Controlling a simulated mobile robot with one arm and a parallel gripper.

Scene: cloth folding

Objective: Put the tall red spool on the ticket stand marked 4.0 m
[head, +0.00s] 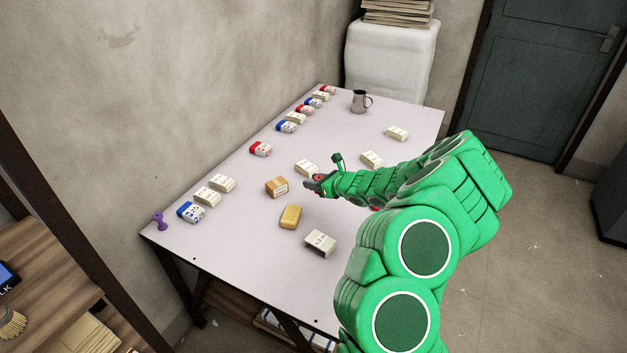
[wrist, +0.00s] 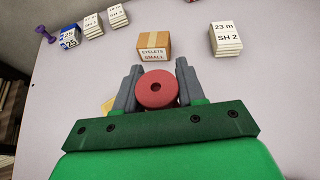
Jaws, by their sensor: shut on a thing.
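My gripper (wrist: 157,88) is shut on a red spool (wrist: 157,95), seen end-on with a dark centre hole between the grey fingers. In the head view my gripper (head: 312,185) is over the middle of the table, with a bit of the red spool (head: 319,178) showing. The spool's height is hidden by the viewing angle. A pale block with a label (head: 320,242) stands near the front edge; its print is too small to read surely. I cannot make out a 4.0 m mark on any stand.
A box marked eyelets small (wrist: 153,47) stands just ahead of my gripper, and a 23 m stack (wrist: 226,38) to its right. A red bit shows under my arm (head: 375,209).

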